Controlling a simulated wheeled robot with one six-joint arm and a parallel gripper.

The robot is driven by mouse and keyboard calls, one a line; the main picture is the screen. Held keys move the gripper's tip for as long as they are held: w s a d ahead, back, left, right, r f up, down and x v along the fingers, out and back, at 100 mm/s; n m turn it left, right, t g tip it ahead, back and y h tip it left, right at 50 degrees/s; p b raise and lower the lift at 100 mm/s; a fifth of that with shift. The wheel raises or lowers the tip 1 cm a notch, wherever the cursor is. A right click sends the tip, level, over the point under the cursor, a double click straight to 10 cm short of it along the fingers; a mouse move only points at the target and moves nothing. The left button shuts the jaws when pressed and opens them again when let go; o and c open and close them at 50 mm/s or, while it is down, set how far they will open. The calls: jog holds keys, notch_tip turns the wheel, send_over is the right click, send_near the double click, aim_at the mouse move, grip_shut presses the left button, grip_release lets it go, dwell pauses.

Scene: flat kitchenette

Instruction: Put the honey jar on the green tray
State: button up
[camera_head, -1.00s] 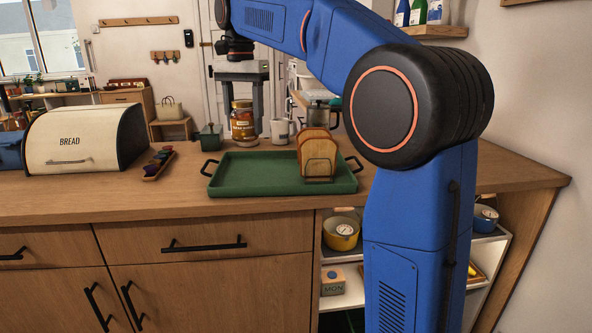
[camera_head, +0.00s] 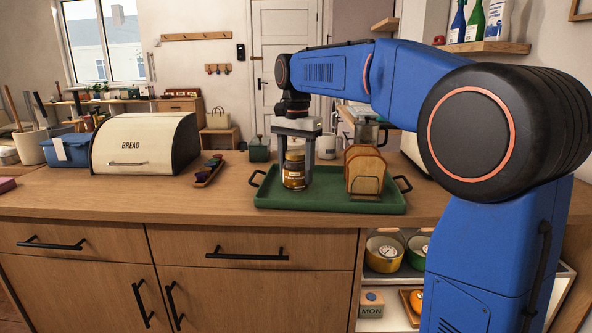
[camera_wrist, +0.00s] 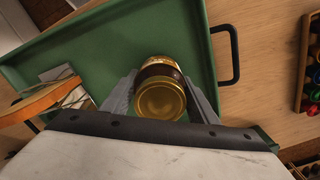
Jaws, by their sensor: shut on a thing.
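The honey jar (camera_head: 294,172) is a small amber glass jar with a gold lid and a label. It stands upright between the fingers of my gripper (camera_head: 297,166), which is shut on it. The jar is over the left half of the green tray (camera_head: 335,203), with its base at or just above the tray floor; I cannot tell if it touches. In the wrist view the jar (camera_wrist: 160,101) shows its lid from above, with a finger on each side and green tray around it.
A toast rack with bread slices (camera_head: 365,172) stands on the tray, right of the jar. A green canister (camera_head: 259,149) and a white mug (camera_head: 326,147) stand behind the tray.

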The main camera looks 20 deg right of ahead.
jog(key=o, duration=1.5)
jog(key=shift+f, duration=0.1)
notch_tip(320, 180, up, 12)
jog(key=shift+r, duration=0.15)
